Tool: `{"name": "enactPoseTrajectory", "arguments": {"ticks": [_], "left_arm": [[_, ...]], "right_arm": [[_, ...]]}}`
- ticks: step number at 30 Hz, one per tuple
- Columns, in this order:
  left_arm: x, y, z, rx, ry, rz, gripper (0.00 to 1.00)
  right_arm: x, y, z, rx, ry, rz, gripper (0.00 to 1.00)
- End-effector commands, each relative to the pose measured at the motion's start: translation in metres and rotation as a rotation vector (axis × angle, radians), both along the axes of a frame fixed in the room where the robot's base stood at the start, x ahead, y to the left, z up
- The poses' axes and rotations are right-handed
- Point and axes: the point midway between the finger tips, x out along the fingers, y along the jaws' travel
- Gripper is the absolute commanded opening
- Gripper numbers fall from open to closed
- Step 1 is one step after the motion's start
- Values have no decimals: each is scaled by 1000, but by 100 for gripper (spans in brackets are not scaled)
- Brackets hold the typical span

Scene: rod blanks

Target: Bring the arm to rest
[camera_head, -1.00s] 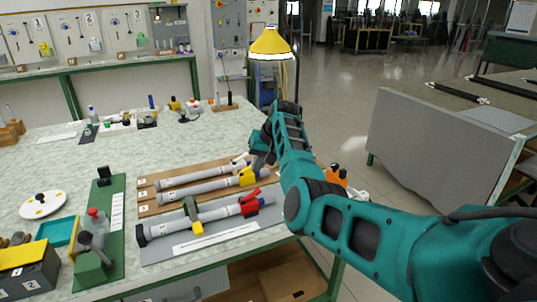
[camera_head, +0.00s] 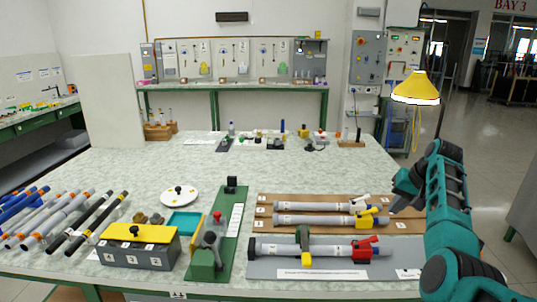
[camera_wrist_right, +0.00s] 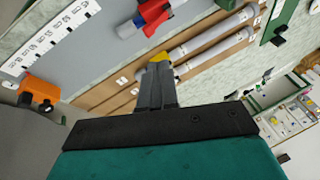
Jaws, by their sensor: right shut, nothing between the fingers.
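My right gripper (camera_wrist_right: 156,82) is shut and empty in the right wrist view, its dark fingers together. In the head view my right arm (camera_head: 440,200) comes in from the lower right, with its hand close to the right ends of the rods on the brown board (camera_head: 265,226). A grey rod (camera_head: 320,207) and a second grey rod with a yellow clamp (camera_head: 320,220) lie on that board. A third grey rod with a red clamp (camera_head: 340,249) lies on the grey mat (camera_head: 270,271) in front. My left gripper is not in view.
Several blue, grey and black rods lie at the far left. A yellow lamp (camera_head: 416,88) stands at the back right. The table's middle is clear.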

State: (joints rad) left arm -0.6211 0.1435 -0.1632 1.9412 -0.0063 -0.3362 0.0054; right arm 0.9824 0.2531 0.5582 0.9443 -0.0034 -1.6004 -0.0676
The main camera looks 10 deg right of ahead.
Motion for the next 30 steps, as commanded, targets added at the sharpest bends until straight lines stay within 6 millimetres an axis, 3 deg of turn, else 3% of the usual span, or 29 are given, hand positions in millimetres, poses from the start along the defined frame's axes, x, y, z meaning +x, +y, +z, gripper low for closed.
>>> {"name": "enactPoseTrajectory", "arguments": {"ticks": [4, 8, 14, 20, 25, 30], "left_arm": [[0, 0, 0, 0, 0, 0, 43], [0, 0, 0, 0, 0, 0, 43], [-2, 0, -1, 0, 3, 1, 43], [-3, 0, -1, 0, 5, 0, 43], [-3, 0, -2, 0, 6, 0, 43], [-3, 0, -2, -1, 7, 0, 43]], "right_arm": [[-8, -5, -29, -77, 5, -9, 0], [-24, -10, -75, -224, -8, -4, 0], [-57, 5, -140, -449, -78, 86, 0], [-102, 55, -192, -575, -186, 238, 0], [-155, 119, -223, -593, -305, 378, 0], [-219, 193, -235, -533, -436, 491, 0]]}}
